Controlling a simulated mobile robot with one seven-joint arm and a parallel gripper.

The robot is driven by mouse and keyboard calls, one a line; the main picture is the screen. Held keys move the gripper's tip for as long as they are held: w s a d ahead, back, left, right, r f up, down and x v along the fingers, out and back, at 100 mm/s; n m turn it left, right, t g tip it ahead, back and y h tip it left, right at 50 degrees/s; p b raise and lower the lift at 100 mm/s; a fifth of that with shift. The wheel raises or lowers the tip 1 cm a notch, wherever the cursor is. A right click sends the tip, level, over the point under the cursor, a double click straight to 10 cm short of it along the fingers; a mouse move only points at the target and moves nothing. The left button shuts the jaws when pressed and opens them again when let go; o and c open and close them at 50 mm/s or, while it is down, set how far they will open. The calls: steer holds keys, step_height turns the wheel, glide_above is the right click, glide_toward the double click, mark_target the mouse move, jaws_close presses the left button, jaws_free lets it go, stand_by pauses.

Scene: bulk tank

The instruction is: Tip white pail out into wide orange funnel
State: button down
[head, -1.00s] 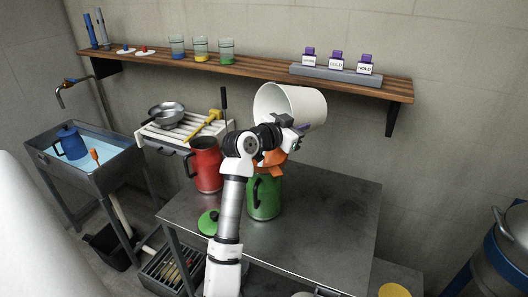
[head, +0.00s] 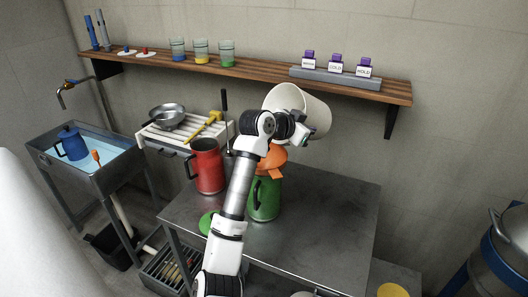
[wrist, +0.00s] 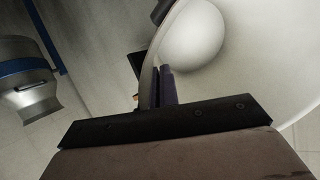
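The white pail (head: 316,108) is tilted on its side, its mouth to the left, above the wide orange funnel (head: 273,160). The funnel sits on top of the green can (head: 266,198) on the metal table. My gripper (head: 304,132) is at the pail's near side and appears shut on it; my wrist hides part of the pail. In the wrist view the pail's pale wall (wrist: 285,65) fills the right, with the narrow dark fingers at its edge. The pail's contents do not show, and no stream is visible.
A red can (head: 208,166) stands left of the green can, with a green lid (head: 208,222) in front. A wooden shelf (head: 262,72) with jars and purple-topped labelled items runs behind the pail. The table's right side (head: 335,215) is clear.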

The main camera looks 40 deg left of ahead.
steer(key=shift+w+g, duration=0.2)
steer(key=shift+g, duration=0.1)
steer(key=shift+w+d+f+g, duration=0.1)
steer(key=shift+w+f+g, duration=0.15)
steer(key=shift+f+g, duration=0.45)
steer(key=shift+w+r+g+y, duration=0.25)
steer(key=shift+g+y, duration=0.15)
steer(key=shift+g, duration=0.3)
steer(key=w+d+f+g+y, duration=0.1)
steer(key=w+f+g+y, duration=0.1)
steer(key=w+f+g, duration=0.3)
steer(key=shift+w+d+f+m+g, duration=0.2)
steer(key=shift+d+f+m+g, duration=0.2)
steer(key=shift+f+g, duration=1.9)
steer(key=shift+f+t, duration=0.3)
steer(key=shift+f, duration=0.05)
